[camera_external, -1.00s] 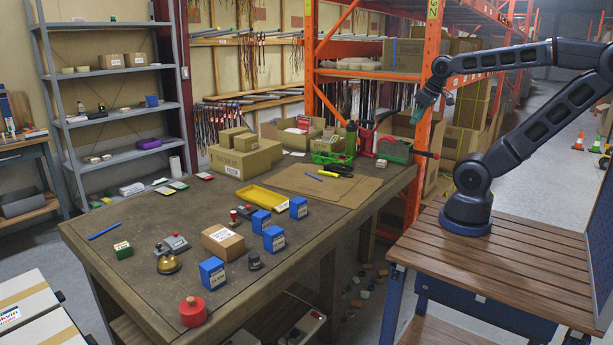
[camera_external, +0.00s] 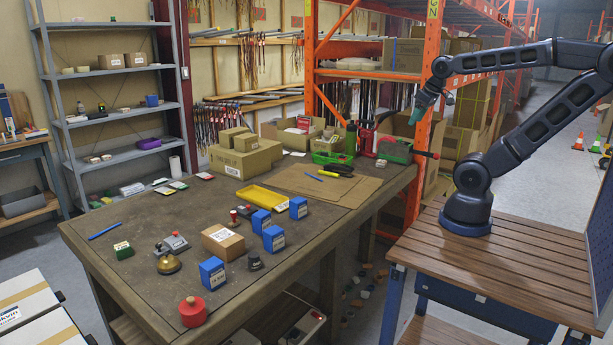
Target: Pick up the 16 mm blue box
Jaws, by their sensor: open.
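Several small blue boxes with white labels stand on the workbench. One blue box (camera_external: 212,272) is near the front edge, another blue box (camera_external: 273,239) is right of the cardboard box, and others stand at the middle (camera_external: 261,222) and farther right (camera_external: 298,208). The label print is too small to tell which is the 16 mm one. My gripper (camera_external: 419,112) hangs high at the right, in front of the orange rack post, far from the blue boxes. It is open and holds nothing that I can see.
A cardboard box (camera_external: 223,242), a brass bell (camera_external: 168,262), a red cylinder (camera_external: 192,311) and a dark knob (camera_external: 255,260) stand near the blue boxes. A yellow tray (camera_external: 264,197) lies behind them. An orange rack post (camera_external: 421,140) stands beside my arm. The bench's left middle is mostly clear.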

